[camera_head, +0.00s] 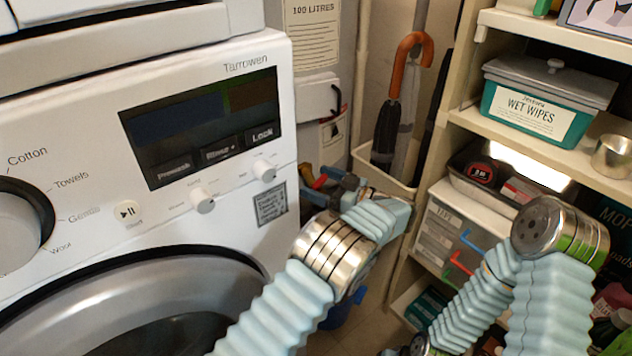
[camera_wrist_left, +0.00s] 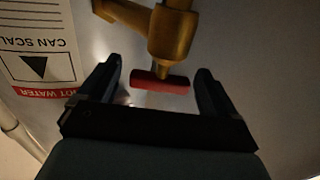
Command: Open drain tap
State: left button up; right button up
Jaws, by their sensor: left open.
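The drain tap shows in the left wrist view as a brass body (camera_wrist_left: 172,38) with a short red bar handle (camera_wrist_left: 160,83). It sticks out from a grey tank (camera_wrist_left: 235,40). My left gripper (camera_wrist_left: 158,72) is open, with one dark finger on each side of the red handle. Gaps show between the handle and both fingers, and the gripper looks empty. In the head view, my left gripper (camera_head: 323,187) is at the tank's lower part, right of the washing machine, and mostly hides the tap. My right gripper is not visible; only my right arm shows.
A white washing machine (camera_head: 200,60) stands close on the left. Shelves (camera_head: 470,115) with a wet wipes box (camera_head: 545,105) and tins stand on the right. An umbrella (camera_head: 400,90) stands behind. A hot water warning label (camera_wrist_left: 40,45) is on the tank.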

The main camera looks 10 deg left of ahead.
aim_at(323, 184)
pick_arm(q)
jog(key=v, duration=0.6)
